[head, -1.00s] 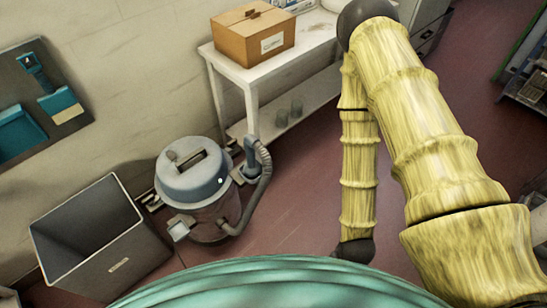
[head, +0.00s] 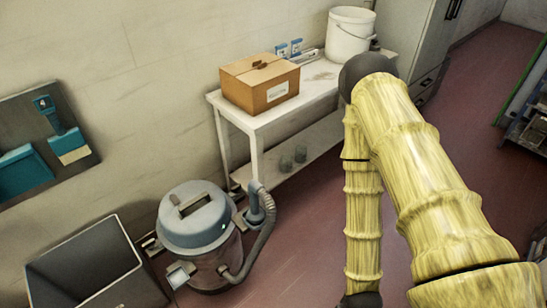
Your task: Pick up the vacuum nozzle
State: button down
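A grey-blue canister vacuum (head: 197,240) stands on the floor at the lower left of the middle. A corrugated grey hose (head: 262,240) curves up its right side to a blue-grey upright piece (head: 254,203), which looks like the vacuum nozzle held against the canister's side. Whether it is seated in a holder I cannot tell. My yellow arm fills the right part of the view, and its dark lower joint is cut by the bottom edge. My gripper is not in view.
A white table (head: 252,125) stands behind the vacuum, with a cardboard box (head: 262,83) and a white bucket (head: 350,34) on it. A grey open bin (head: 100,270) is left of the vacuum. Red floor (head: 310,230) lies clear between the vacuum and my arm.

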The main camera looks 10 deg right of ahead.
aim_at(255, 215)
jog(key=u, duration=0.05)
jog(key=k, duration=0.75)
jog(key=u, duration=1)
